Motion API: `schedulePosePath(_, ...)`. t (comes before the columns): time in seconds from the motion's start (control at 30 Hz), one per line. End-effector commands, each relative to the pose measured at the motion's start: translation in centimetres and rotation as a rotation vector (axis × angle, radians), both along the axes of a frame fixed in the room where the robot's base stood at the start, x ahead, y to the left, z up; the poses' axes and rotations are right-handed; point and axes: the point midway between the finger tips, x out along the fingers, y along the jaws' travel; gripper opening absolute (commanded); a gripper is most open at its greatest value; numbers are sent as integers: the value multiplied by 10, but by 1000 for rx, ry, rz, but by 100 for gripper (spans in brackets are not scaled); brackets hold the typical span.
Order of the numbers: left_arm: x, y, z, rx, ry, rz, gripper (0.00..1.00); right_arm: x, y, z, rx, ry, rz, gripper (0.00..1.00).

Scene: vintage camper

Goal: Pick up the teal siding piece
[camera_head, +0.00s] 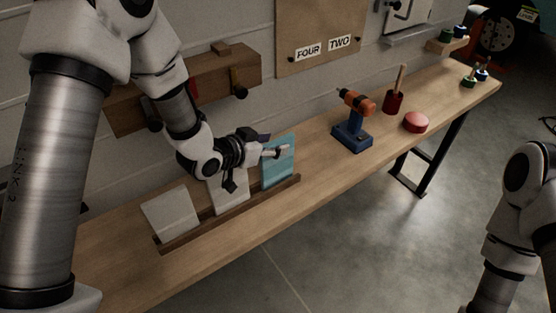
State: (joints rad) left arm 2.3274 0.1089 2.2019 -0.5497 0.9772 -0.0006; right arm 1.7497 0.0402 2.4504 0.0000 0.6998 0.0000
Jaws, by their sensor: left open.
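The teal siding piece (278,169) stands upright, leaning a little back, at the right end of a wooden rack (230,216) on the bench. My left gripper (272,155) is open at the teal piece's upper part, with one finger in front of its face. Whether the fingers touch it I cannot tell. Part of the teal piece's top left is hidden by the gripper. Two pale pieces stand in the same rack: one at the left end (172,218) and one in the middle (229,196), partly covered by my gripper. My right gripper is out of view.
The wooden bench (330,175) runs along the wall. Right of the rack stand an orange and blue drill (354,122), a dark red pot with a stick (393,102) and a red round object (415,122). A wooden wall rack (215,82) hangs behind my left arm.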

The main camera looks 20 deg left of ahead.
Motion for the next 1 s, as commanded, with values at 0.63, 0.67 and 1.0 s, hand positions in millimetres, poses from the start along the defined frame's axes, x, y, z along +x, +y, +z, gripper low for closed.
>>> schedulePosePath(0.63,19,-9,-11,-2,1,1,0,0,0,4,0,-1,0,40)
schedulePosePath(0.67,19,-9,-11,-2,1,1,0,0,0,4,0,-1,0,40)
schedulePosePath(1.0,19,-9,-7,-2,1,2,0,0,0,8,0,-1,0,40)
